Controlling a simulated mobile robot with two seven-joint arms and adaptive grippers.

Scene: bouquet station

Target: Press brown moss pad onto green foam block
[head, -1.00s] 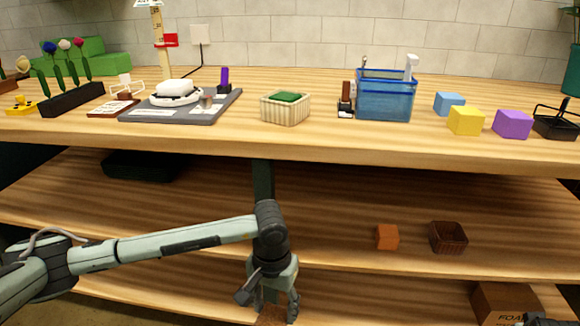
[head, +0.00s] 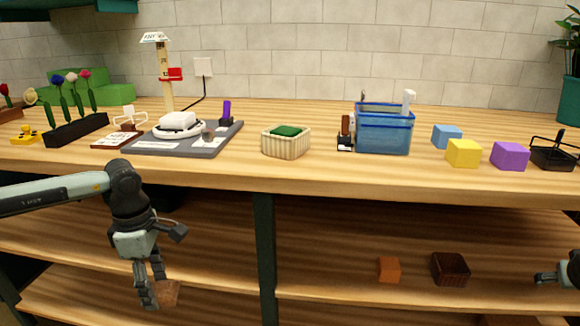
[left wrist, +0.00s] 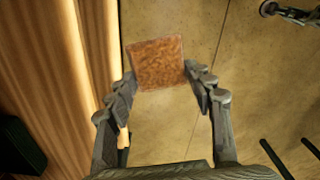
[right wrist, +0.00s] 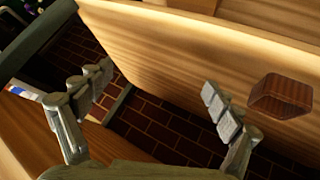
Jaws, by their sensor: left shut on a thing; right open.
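The brown moss pad (head: 168,292) is a square, rough-textured piece held at the fingertips of my left gripper (head: 153,300), in front of the shelves and below the tabletop. The left wrist view shows the pad (left wrist: 157,63) between the two fingers. A green block (head: 286,131) sits in a ribbed cream planter (head: 285,145) on the table, up and right of my left gripper. Larger green blocks (head: 105,92) stand at the back left. My right gripper (head: 543,278) is open at the right edge; its empty fingers show in the right wrist view (right wrist: 158,85).
On the table (head: 330,180) are a grey scale board (head: 185,148), a blue bin (head: 383,135), and blue, yellow and purple cubes (head: 510,156). A shelf below holds an orange cube (head: 389,269) and a dark brown box (head: 450,268). The table edge overhangs the shelves.

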